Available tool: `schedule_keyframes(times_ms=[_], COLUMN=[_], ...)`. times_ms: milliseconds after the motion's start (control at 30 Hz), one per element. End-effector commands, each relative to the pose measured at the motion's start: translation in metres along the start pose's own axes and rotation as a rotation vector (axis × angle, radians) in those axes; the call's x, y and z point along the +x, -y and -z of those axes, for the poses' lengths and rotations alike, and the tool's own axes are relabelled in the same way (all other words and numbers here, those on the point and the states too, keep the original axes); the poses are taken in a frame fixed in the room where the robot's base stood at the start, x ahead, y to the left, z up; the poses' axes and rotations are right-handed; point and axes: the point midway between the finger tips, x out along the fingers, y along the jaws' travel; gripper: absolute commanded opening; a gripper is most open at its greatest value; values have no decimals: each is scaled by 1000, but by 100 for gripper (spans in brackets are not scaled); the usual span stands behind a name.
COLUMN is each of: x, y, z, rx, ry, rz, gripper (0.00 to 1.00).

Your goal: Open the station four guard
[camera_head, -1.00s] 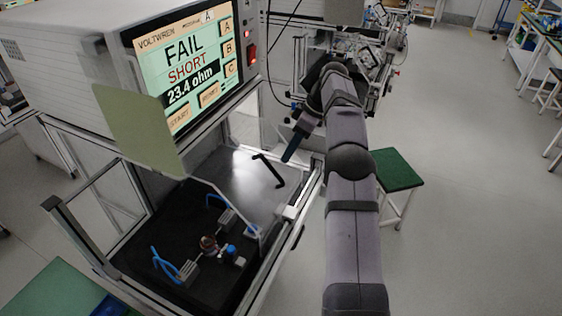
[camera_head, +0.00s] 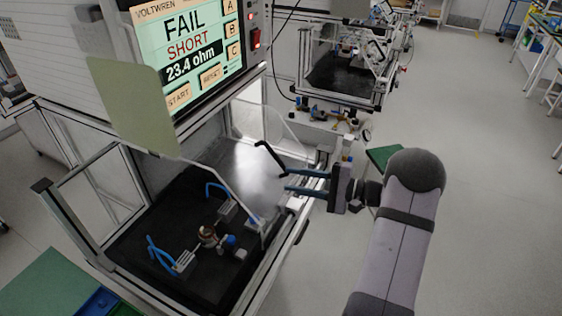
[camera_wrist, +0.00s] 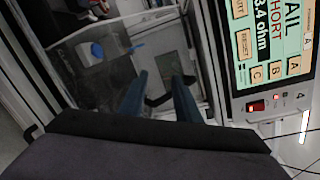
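The guard is a clear panel (camera_head: 258,190) with a bright glare, at the right side of the test bay under the screen. A black bar handle (camera_head: 268,157) stands on it, and the handle also shows in the wrist view (camera_wrist: 158,101). The guard appears closed; its lower edges are hard to make out. My gripper (camera_head: 288,181) is open, its two blue fingers pointing left at the handle's lower end. In the wrist view the fingers (camera_wrist: 160,95) are apart, with part of the handle between them. Contact cannot be told.
A tester screen (camera_head: 190,50) reading FAIL SHORT 23.4 ohm overhangs the bay. A copper-coloured part (camera_head: 208,236) and blue-cabled clamps (camera_head: 183,262) lie on the bay's black floor. Another station (camera_head: 345,75) stands behind. Open floor lies to the right.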

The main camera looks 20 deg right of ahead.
Motion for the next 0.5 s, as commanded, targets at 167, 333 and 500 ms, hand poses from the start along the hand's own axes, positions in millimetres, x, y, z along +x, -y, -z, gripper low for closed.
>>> schedule_keyframes(times_ms=[167, 333, 500], x=[-2, -5, -5], y=[16, 26, 25], z=[18, 28, 28], rx=[491, 769, 921], ry=[-82, -77, -59], rz=[188, 254, 258], gripper=[30, 30, 30])
